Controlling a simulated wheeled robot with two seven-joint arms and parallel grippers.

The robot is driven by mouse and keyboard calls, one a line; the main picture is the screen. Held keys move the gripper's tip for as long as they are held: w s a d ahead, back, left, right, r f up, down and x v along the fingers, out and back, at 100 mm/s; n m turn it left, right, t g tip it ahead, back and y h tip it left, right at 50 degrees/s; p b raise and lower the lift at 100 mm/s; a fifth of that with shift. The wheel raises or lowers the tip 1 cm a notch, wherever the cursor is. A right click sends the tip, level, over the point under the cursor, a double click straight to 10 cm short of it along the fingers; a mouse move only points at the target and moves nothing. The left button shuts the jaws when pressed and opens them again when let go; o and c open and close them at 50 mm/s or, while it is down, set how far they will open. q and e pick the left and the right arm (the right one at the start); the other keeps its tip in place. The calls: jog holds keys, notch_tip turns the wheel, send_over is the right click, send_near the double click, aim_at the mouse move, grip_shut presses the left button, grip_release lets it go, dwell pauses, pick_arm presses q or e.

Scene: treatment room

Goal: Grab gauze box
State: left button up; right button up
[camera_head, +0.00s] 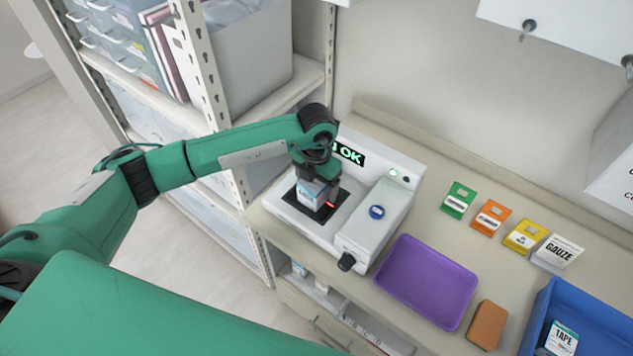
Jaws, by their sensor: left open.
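The gauze box (558,252) is white with the dark word GAUZE on it. It stands on the counter at the right, at the end of a row of small packets. My left gripper (316,182) is far to the left of it, pointing down over the white machine. The gripper is open, with its fingers around or just above a small white and blue box (312,193) on the machine's black pad. The fingertips are partly hidden, so I cannot tell whether they touch that box. My right gripper is not in view.
The white machine (377,226) has a lit display reading OK and a red light near the pad. Green (458,200), orange (491,217) and yellow (525,236) packets stand left of the gauze box. A purple tray (427,281), brown block (487,324) and blue bin (590,310) with a TAPE box (561,338) lie in front.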

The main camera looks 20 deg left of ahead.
pick_arm(q)
jog(key=shift+f, duration=0.15)
jog(key=c, duration=1.2)
jog(key=shift+o, duration=0.2)
